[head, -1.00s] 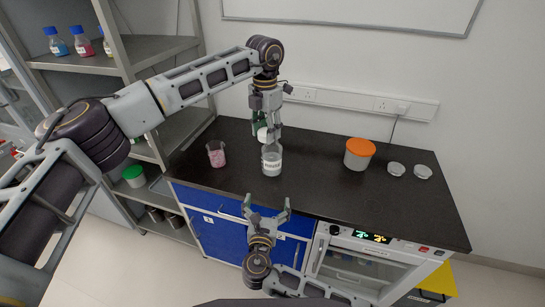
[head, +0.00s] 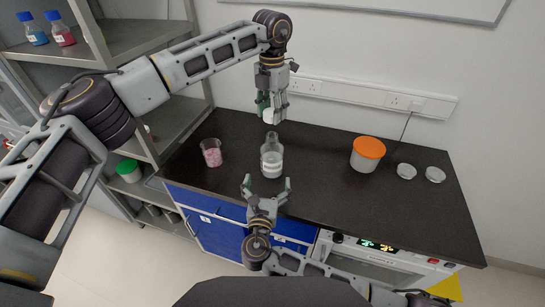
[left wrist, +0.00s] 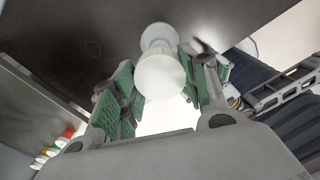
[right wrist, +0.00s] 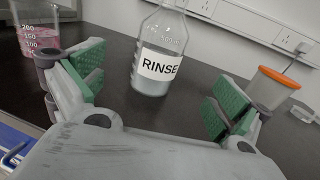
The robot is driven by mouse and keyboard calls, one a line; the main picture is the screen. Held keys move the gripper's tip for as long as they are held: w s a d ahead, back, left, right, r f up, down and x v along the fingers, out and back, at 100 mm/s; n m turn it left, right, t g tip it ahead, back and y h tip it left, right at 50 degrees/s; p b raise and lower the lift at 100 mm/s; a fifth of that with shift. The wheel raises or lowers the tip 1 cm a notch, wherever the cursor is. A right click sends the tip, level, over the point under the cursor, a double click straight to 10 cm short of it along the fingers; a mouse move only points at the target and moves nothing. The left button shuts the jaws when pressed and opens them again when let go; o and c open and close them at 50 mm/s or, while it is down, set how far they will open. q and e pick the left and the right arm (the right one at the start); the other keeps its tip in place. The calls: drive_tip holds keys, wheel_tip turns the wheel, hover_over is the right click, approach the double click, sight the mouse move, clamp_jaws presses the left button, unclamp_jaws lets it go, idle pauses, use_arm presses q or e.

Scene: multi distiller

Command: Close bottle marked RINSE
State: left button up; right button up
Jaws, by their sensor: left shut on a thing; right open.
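The clear glass bottle marked RINSE (head: 271,163) stands upright on the black bench. In the right wrist view its RINSE label (right wrist: 160,66) faces me, and its top is cut off by the frame. My left gripper (head: 273,112) is shut on a white stopper (head: 270,117), held above and behind the bottle, apart from it. In the left wrist view the stopper's round white end (left wrist: 160,76) sits between the green pads. My right gripper (head: 266,183) is open and empty at the bench's front edge, its fingers pointing at the bottle without touching it.
A beaker of pink contents (head: 211,152) stands left of the bottle. A jar with an orange lid (head: 368,150) and two clear round dishes (head: 407,171) are to the right. A metal shelf (head: 135,50) with bottles is at the left. The bench between bottle and jar is clear.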

sight(272, 156)
drive_tip(key=shift+w, duration=0.1)
idle(0.3)
drive_tip(key=shift+w+d, duration=0.25)
drive_tip(key=shift+w, duration=1.7)
drive_tip(key=shift+w+d, duration=0.2)
drive_tip(key=shift+w, duration=1.75)
drive_tip(key=shift+w+d, duration=0.25)
drive_tip(key=shift+w, duration=1.7)
drive_tip(key=c, duration=1.5)
use_arm(q)
drive_tip(key=shift+f, duration=2.45)
drive_tip(key=shift+f, duration=0.1)
drive_tip(key=shift+f, duration=0.8)
drive_tip(key=shift+f, duration=0.55)
